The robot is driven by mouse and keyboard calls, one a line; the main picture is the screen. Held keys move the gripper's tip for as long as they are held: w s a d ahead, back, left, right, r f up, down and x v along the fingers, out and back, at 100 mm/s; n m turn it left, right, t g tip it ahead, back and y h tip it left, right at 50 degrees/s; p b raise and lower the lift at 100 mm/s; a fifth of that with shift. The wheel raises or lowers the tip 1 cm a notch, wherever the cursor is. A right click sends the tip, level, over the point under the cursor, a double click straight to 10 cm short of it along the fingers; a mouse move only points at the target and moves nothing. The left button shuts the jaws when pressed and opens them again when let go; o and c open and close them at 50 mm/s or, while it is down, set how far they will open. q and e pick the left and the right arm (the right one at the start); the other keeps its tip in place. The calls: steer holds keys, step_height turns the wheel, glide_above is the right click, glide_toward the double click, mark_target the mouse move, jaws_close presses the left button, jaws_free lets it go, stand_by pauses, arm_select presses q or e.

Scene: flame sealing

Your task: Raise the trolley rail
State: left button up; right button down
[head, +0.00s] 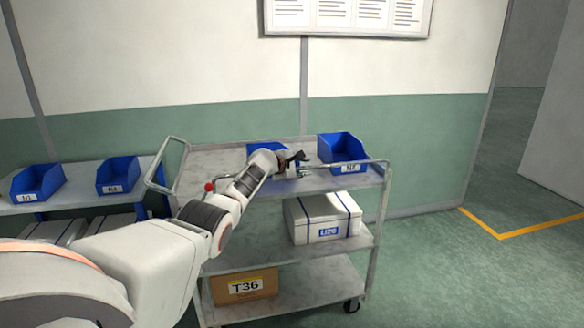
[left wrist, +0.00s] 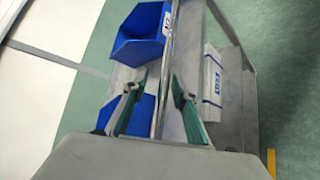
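The trolley (head: 290,272) is a grey metal cart with several shelves. Its rail (head: 377,161) is a thin metal bar along the front of the top shelf, in front of the blue bins. My left gripper (head: 296,163) is at the rail near its middle. In the left wrist view the rail (left wrist: 168,50) runs between the two green-padded fingers of the left gripper (left wrist: 158,100), which stand apart with a gap on both sides. The arm hides part of the rail in the head view. My right gripper is not in view.
A blue bin (head: 342,150) and another blue bin (head: 262,149) stand on the top shelf. A white box (head: 322,219) is on the middle shelf and a cardboard box (head: 245,287) on the lower. A side table at left holds blue bins (head: 118,175). Floor at right is clear.

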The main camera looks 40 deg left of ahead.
arm_select(q)
steer(key=shift+s+d+r, duration=0.2)
steer(key=shift+s+d, duration=0.1)
steer(key=shift+s, duration=0.4)
steer(key=v, duration=0.9)
steer(key=shift+s+r, duration=0.25)
steer(key=s+d+f+m+g, duration=0.1)
steer(key=s+d+f+m, duration=0.45)
steer(key=f, duration=0.45)
steer(key=s+d+f+m, duration=0.45)
steer(key=d+f, duration=0.25)
steer(key=f, duration=0.2)
steer(key=s+d+f+m+g, duration=0.1)
steer(key=s+d+f+m, duration=0.4)
steer(key=f, duration=0.5)
steer(key=s+d+f+m+h, duration=0.1)
steer(key=s+d+m, duration=0.3)
steer(key=s, duration=0.5)
steer(key=s+d+f+m+h, duration=0.1)
steer(key=s+d+f+m, duration=0.3)
steer(key=s+d, duration=0.5)
steer(key=s+d+f+m, duration=0.3)
steer(key=s+d, duration=0.3)
steer(key=s, duration=0.4)
steer(key=shift+d+m+g+h, duration=0.15)
steer(key=shift+m+g+h, duration=0.25)
steer(key=shift+m, duration=0.3)
